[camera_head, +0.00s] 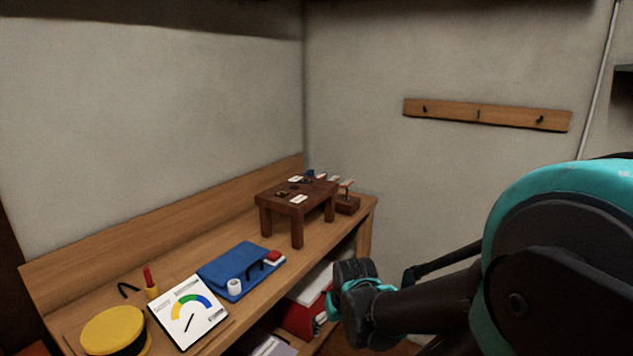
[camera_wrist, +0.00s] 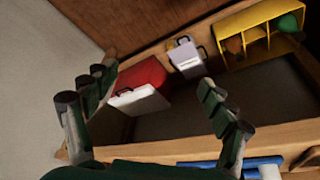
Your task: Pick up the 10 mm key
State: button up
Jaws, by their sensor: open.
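Two dark bent key-like pieces show in the head view. One black bent piece (camera_head: 255,264) is on the blue mat (camera_head: 228,275), beside a white roll and a small red-and-white block. Another black bent piece (camera_head: 128,290) lies on the workbench near the left. No size marking can be read, so I cannot tell which is the 10 mm key. My gripper (camera_wrist: 155,84) shows in the wrist view with its fingers spread apart and nothing between them. It is off the bench's front side. A blue edge (camera_wrist: 230,162) and a white round item (camera_wrist: 269,172) show below it.
The workbench (camera_head: 150,268) holds a yellow cap (camera_head: 113,331), a white gauge card (camera_head: 188,312) and a small dark wooden stand (camera_head: 297,191). Under the bench are a red-and-white case (camera_wrist: 145,80), a pale case (camera_wrist: 186,58) and a yellow divided box (camera_wrist: 262,35).

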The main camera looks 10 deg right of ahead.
aim_at(346, 184)
jog(key=i+l+z, duration=0.15)
jog(key=i+l, duration=0.85)
jog(key=l, duration=0.15)
